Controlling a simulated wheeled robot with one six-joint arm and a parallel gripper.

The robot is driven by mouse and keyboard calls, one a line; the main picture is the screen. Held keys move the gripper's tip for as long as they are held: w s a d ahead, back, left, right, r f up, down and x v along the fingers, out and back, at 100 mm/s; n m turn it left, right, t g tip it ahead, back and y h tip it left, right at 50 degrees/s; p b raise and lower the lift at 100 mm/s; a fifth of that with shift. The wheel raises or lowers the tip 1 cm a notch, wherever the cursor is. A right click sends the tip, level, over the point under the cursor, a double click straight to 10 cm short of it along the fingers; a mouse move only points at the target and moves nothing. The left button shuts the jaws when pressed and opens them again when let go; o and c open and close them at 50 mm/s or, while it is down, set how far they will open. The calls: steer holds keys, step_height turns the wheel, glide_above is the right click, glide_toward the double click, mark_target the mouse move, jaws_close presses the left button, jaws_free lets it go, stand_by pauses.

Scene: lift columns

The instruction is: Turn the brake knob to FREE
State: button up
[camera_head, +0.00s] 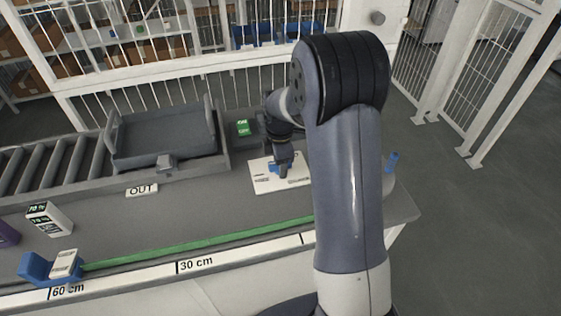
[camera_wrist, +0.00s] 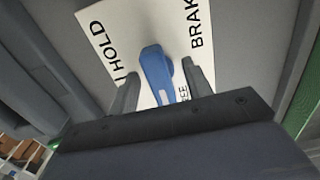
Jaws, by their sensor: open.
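The brake knob (camera_wrist: 155,72) is a blue lever on a white label plate (camera_wrist: 120,35). In the wrist view the plate reads HOLD on the left and BRAK on the right, with letters ending in EE partly hidden low down. The lever's narrow end points down toward my gripper, just left of those letters. My gripper (camera_wrist: 158,85) is open, with one finger on each side of the lever; whether either touches it I cannot tell. In the head view my gripper (camera_head: 282,172) is at the plate (camera_head: 263,183), and the blue knob (camera_head: 274,167) is partly hidden by it.
A grey tray (camera_head: 160,150) sits by rollers (camera_head: 50,165), behind an OUT label (camera_head: 142,190). A green-lit box (camera_head: 243,128) stands behind the plate. A green strip (camera_head: 200,243) runs along the front, with a blue slider (camera_head: 38,267) at its left end. A blue peg (camera_head: 391,161) stands at right.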

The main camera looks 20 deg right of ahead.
steer(key=shift+r+p, duration=3.1)
steer(key=shift+r, duration=1.4)
steer(key=shift+f, duration=0.15)
step_height(320, 180, down, 9)
steer(key=b, duration=0.6)
steer(key=shift+f+b, duration=0.1)
steer(key=shift+b, duration=0.3)
steer(key=shift+r+m, duration=0.2)
steer(key=shift+m, duration=0.2)
